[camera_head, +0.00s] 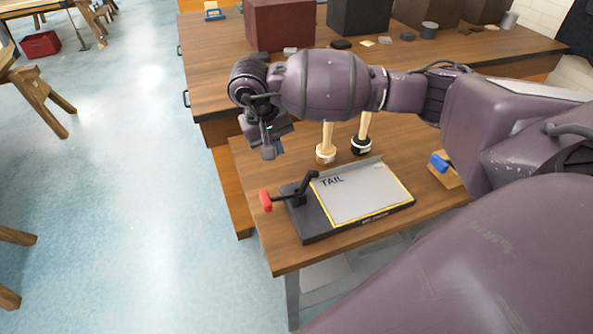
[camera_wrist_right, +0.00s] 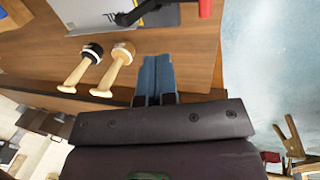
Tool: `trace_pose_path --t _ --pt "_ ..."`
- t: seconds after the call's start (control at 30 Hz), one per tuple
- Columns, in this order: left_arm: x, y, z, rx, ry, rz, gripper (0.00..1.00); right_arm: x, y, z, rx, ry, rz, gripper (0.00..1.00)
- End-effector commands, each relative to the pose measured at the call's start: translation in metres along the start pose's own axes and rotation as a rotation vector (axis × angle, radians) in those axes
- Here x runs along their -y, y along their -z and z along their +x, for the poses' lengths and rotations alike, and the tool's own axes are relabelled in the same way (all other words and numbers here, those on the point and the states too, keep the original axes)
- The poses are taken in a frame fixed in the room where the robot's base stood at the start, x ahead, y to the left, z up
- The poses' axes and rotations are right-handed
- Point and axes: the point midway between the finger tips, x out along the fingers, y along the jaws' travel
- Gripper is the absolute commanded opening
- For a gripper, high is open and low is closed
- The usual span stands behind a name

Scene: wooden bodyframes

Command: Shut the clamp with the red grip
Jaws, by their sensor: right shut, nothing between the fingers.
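The clamp (camera_head: 299,190) is black and stands at the left end of a dark fixture base (camera_head: 318,226). Its red grip (camera_head: 266,201) sticks out to the left past the base edge, and its black arm angles up to the right. In the right wrist view the red grip (camera_wrist_right: 205,8) is cut off at the top edge, near part of the black clamp (camera_wrist_right: 148,10). My right gripper (camera_head: 268,147) is shut and empty, above and behind the red grip and apart from it. Its closed fingers (camera_wrist_right: 157,72) also show in the right wrist view. My left gripper is out of view.
A grey sheet marked TAIL (camera_head: 355,192) lies on the base. Two wooden-handled stamps (camera_head: 326,153) (camera_head: 361,146) stand behind it. A blue item on a wooden block (camera_head: 440,162) is at the right. A longer bench (camera_head: 225,85) with boxes stands behind. Open floor lies left.

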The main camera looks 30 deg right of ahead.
Motion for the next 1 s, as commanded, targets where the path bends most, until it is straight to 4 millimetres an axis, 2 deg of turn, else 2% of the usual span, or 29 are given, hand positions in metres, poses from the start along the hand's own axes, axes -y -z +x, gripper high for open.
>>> trace_pose_path --t 0.17,0.27,0.7,1.0 --pt "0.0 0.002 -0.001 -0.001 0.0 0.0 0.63 0.001 -0.001 0.011 0.003 0.004 -0.013 0.0" --pt "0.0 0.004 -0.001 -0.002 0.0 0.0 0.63 0.001 -0.001 0.024 0.004 0.004 -0.014 0.0" --pt "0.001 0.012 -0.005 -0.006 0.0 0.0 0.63 0.002 -0.001 0.101 0.005 0.005 -0.011 0.0" --pt "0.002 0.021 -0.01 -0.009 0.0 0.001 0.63 -0.027 0.0 0.119 0.002 0.005 -0.011 0.0"
